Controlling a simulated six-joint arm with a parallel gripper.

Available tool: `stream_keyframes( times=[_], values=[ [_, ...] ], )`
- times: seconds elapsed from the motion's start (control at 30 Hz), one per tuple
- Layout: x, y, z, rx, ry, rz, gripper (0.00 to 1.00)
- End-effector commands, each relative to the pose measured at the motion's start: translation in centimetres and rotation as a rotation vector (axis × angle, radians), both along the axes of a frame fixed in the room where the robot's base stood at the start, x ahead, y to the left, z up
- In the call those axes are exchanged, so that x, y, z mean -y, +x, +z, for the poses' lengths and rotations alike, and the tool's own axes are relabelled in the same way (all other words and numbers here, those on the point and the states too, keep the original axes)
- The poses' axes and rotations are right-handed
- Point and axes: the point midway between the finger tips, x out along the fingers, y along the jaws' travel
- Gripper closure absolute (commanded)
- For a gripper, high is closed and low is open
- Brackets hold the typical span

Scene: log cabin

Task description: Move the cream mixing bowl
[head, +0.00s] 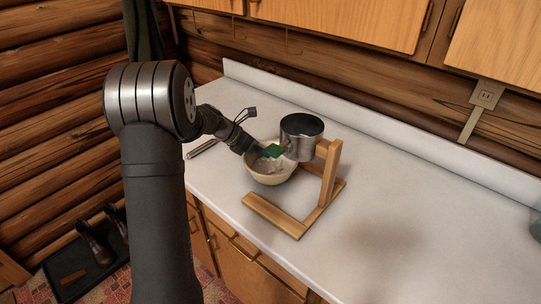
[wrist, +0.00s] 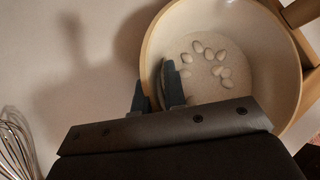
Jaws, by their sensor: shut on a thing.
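The cream mixing bowl (head: 269,179) is on or just above the white counter, partly beneath a metal pot held by a wooden stand. In the wrist view the bowl (wrist: 283,75) holds a pale powdery layer with several small oval pieces on it. My gripper (head: 250,150) reaches in at the bowl's left side. In the wrist view my gripper (wrist: 155,95) is shut on the bowl's left rim, one finger outside and one inside. The front wrist body hides the bowl's near lower edge. I cannot tell whether the bowl touches the counter.
The metal pot (head: 300,142) and wooden stand (head: 328,180) crowd the bowl's right side. A green piece (head: 275,151) sits by the pot. A wire whisk (wrist: 15,145) lies left of the bowl. The counter (head: 420,200) is clear to the right.

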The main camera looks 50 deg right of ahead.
Motion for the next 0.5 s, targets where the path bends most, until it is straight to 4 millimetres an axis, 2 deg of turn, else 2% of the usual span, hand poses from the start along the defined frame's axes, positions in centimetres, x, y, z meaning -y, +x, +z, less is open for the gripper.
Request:
stream_keyframes(
  times=[0.1, 0.5],
  values=[
    [-0.1, 1.7, 0.0, 0.002, -0.001, 0.004, 1.0],
    [-0.4, 6.1, 0.0, 0.0, -0.001, 0.002, 1.0]
  ],
)
